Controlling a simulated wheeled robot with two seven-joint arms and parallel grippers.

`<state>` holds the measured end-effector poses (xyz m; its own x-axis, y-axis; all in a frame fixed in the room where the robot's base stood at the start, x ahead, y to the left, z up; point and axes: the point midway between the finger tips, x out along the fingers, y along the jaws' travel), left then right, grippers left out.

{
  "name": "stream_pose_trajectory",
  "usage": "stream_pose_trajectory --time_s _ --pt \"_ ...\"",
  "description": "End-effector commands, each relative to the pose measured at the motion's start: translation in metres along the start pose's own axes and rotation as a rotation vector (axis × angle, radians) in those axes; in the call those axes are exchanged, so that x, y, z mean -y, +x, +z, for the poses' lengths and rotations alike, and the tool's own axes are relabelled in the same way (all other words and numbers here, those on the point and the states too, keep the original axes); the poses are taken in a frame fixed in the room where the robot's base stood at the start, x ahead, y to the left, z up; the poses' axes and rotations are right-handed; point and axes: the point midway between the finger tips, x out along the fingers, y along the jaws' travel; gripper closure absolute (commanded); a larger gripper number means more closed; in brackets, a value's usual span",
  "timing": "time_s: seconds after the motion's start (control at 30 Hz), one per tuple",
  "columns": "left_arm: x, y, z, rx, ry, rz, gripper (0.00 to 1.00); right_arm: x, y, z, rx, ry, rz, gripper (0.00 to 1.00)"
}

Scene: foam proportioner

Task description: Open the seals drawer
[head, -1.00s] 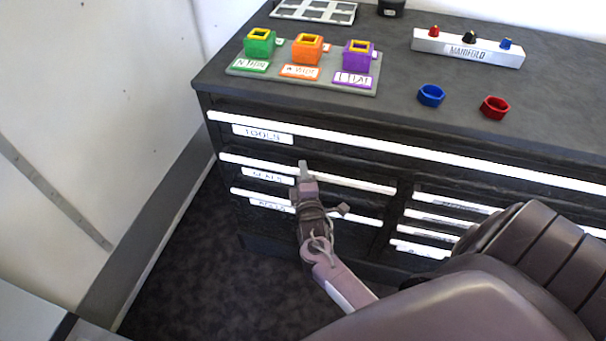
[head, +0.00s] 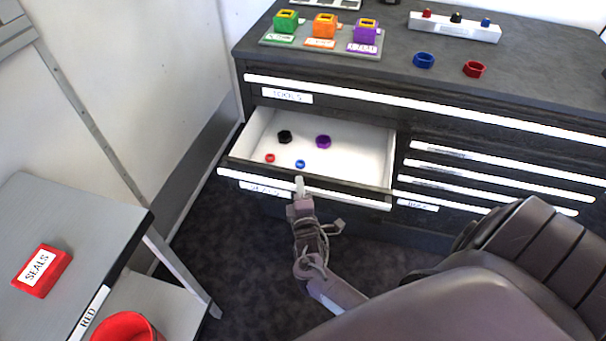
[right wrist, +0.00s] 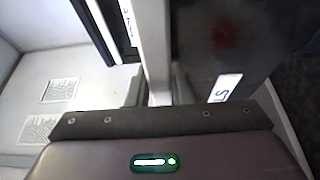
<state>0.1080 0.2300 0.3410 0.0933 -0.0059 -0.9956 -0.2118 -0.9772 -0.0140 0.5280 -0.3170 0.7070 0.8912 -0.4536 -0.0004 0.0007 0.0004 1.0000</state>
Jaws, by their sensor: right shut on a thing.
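The seals drawer (head: 350,150) is pulled out from the dark cabinet, and its white inside shows in the head view. In it lie a black ring (head: 285,137), a purple ring (head: 323,142), a small red ring (head: 269,158) and a small blue ring (head: 300,164). A white handle bar (head: 345,198) runs along its front, above a partly hidden label (head: 262,189). My right gripper (head: 299,186) is shut on the handle bar, left of its middle. In the right wrist view the bar (right wrist: 152,50) runs into the jaws. My left gripper is not in view.
The tools drawer (head: 420,105) above is shut. Coloured blocks (head: 325,26), a blue ring (head: 424,60), a red ring (head: 474,69) and the manifold (head: 455,27) are on the cabinet top. A grey side table (head: 70,225) at left bears a red seals box (head: 42,270).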

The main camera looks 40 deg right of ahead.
Motion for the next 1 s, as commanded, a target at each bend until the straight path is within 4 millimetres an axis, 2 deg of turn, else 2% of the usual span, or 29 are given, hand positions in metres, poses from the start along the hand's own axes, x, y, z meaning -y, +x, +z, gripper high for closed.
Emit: stream_pose_trajectory --time_s 0.03,0.3,0.5,0.7,1.0 --pt "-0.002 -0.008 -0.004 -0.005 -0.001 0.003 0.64 -0.002 -0.011 -0.004 -0.002 -0.002 -0.006 1.00" --pt "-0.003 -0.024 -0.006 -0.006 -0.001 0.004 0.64 -0.002 -0.063 -0.026 -0.001 -0.001 -0.003 1.00" --pt "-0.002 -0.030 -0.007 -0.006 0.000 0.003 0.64 -0.001 -0.090 -0.037 0.000 0.000 -0.001 1.00" --pt "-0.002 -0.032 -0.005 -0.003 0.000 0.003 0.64 -0.001 -0.103 -0.042 0.001 0.000 0.000 1.00" --pt "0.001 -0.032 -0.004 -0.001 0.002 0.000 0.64 0.000 -0.106 -0.044 0.001 -0.001 0.001 1.00"
